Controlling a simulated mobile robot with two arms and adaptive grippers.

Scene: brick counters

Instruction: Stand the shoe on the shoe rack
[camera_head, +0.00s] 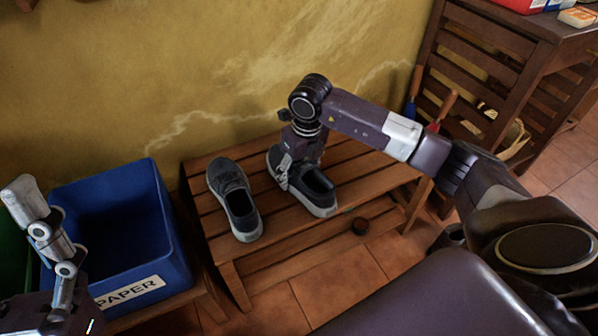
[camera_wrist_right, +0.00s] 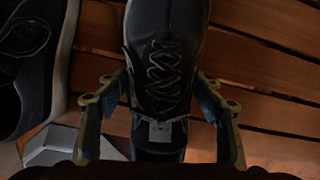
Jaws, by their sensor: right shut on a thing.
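The shoe (camera_head: 317,193), dark with a pale sole, is at the wooden shoe rack (camera_head: 215,222). It appears upright, with its heel towards me. My right gripper (camera_head: 287,172) is shut on it from above, around its middle. In the right wrist view the fingers (camera_wrist_right: 160,112) flank the laced shoe (camera_wrist_right: 165,30), with slats below. I cannot tell whether its sole touches the slats. A matching shoe (camera_head: 236,200) stands to its left on the rack, apart from it. Part of my left gripper (camera_head: 50,240) shows at the left edge; its opening is unclear.
A blue bin (camera_head: 130,240) marked PAPER stands left of the rack. A slatted wooden unit (camera_head: 480,60) stands at the right. The yellow wall (camera_head: 200,60) closes off the back.

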